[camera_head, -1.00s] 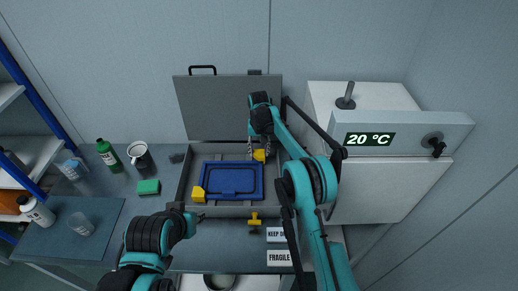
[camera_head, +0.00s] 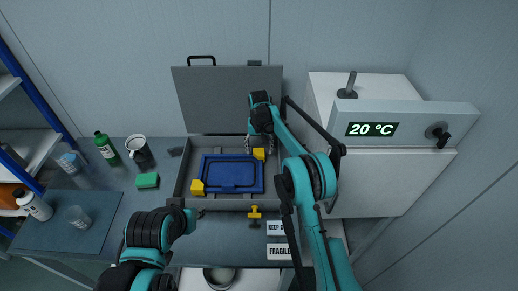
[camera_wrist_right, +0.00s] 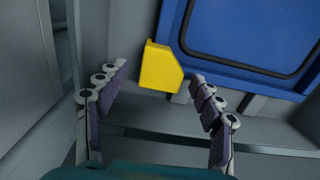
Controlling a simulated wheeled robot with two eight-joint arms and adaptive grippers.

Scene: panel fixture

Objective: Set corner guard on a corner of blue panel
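The blue panel (camera_head: 231,190) lies flat in an open grey case on the bench. A yellow corner guard (camera_head: 198,187) is at its front left corner. Another yellow guard (camera_head: 258,154) is at its back right corner; in the right wrist view this guard (camera_wrist_right: 160,68) overlaps the corner of the panel (camera_wrist_right: 245,38). My right gripper (camera_wrist_right: 158,100) has its fingers spread wide, with the guard just past the gap between them and clear of both fingers. My left gripper (camera_head: 197,213) is by the case's front left corner; its fingers are too small to read.
The case's raised lid (camera_head: 228,98) stands behind. A yellow T-shaped piece (camera_head: 255,213) is in front of the case. A white cabinet (camera_head: 375,170) stands right. A green sponge (camera_head: 147,180), mug (camera_head: 138,151) and green bottle (camera_head: 105,148) are left.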

